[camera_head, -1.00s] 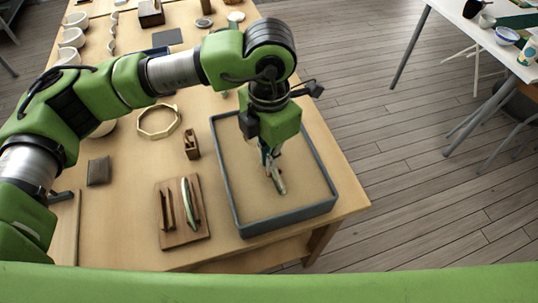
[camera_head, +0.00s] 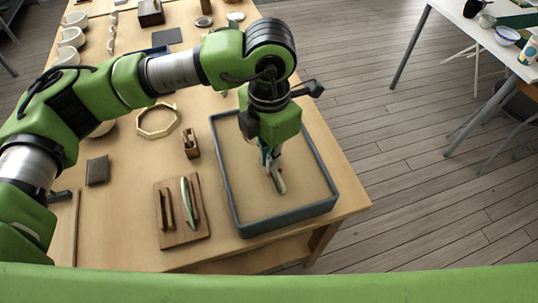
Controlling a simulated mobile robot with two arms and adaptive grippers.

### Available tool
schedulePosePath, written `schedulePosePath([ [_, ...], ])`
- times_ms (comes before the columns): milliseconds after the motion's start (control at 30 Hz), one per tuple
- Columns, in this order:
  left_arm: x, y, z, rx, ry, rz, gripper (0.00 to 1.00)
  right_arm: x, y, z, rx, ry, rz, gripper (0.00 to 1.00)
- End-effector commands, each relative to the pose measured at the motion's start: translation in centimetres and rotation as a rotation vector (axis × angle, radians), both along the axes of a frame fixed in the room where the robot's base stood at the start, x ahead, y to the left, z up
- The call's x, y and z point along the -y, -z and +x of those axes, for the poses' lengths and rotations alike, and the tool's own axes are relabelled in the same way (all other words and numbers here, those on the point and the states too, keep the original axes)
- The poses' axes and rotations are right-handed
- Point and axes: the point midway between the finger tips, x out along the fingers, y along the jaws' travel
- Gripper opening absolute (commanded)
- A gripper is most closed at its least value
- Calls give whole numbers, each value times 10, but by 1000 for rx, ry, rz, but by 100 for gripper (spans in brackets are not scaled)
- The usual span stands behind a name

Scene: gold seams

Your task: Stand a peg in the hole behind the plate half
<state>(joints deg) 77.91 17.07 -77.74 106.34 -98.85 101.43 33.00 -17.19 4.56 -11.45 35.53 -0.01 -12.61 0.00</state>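My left gripper (camera_head: 271,162) points down inside the grey-rimmed tray (camera_head: 226,192), above its tan surface. A small pale piece (camera_head: 279,183) shows at the fingertips, upright or tilted. I cannot tell whether it is a plate half or a peg, or whether the fingers grip it. A pale green, narrow piece, perhaps a plate half seen edge-on (camera_head: 190,202), stands on a brown wooden board (camera_head: 184,239), beside a brown upright strip (camera_head: 166,208). A small brown wooden holder (camera_head: 191,144) stands left of the tray; its contents are too small to tell. No hole is discernible. My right gripper is out of view.
White bowls (camera_head: 72,37) line the far left. The tray stands near the table's right edge. Much of the tray is bare.

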Motion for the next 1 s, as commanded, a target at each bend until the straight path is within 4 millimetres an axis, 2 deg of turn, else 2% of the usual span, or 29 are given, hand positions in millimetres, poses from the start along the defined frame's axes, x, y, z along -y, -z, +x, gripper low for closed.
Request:
schedulePosePath([
  [200, 0, 0, 0, -1, 0, 1, 0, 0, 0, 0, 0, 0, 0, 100],
  [233, 0, 0, 0, -1, 0, 1, 12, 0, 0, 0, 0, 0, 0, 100],
  [300, 0, 1, 0, -1, 0, 0, 24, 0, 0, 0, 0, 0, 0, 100],
  [567, 0, 1, -1, -2, 1, 1, 24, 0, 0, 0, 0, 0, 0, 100],
  [667, 0, 1, -1, -2, 1, 1, 42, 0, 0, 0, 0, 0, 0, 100],
  [1000, 0, 1, 0, -1, 1, 0, 42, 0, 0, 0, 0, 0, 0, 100],
])
